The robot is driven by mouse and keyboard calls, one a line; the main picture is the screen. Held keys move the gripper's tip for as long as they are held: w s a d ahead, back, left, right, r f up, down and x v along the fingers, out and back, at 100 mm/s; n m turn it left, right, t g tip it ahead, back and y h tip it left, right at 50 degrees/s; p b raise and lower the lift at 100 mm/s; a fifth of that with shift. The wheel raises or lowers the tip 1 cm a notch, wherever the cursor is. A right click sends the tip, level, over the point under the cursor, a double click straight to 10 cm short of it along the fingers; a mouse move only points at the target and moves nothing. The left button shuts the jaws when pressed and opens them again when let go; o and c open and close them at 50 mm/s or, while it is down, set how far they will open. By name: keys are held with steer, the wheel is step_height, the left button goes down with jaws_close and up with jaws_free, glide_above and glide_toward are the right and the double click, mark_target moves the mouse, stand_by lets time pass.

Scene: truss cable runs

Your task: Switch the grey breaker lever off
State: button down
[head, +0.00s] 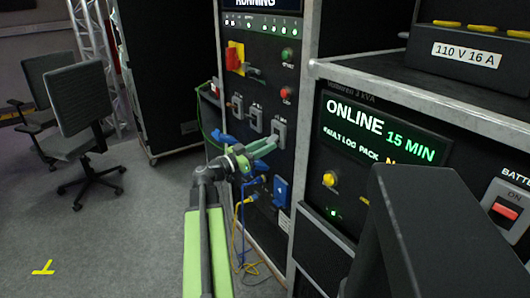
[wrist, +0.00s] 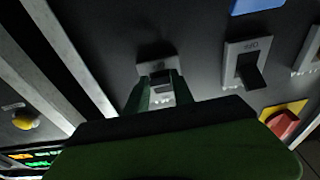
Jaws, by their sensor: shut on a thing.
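The grey breaker lever (wrist: 158,77) sits on a light plate on the dark panel, between the green fingers of my gripper (wrist: 158,92) in the wrist view. The fingers are closed on it from both sides and hide part of it. In the head view, my gripper (head: 273,146) reaches the rightmost breaker (head: 279,129) of the row; its lever is mostly hidden there. The lever's exact tilt and its label cannot be read.
Two more breakers (head: 256,120) (head: 237,105) are close by to the left. A red-yellow rotary switch (head: 235,57) is above them. Blue connectors (head: 281,190) and hanging cables (head: 237,235) are below. An ONLINE display cabinet (head: 372,131) stands at right. The floor at left is open before chairs (head: 80,108).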

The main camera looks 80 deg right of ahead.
stand_by(0.3)
steer(key=c, duration=1.1)
jaws_free()
steer(key=shift+f, duration=0.1)
steer(key=b+v, duration=0.3)
steer(key=v, duration=1.4)
steer(key=shift+w+a+f, duration=0.1)
steer(key=shift+w+f, duration=0.05)
steer(key=shift+f, duration=0.05)
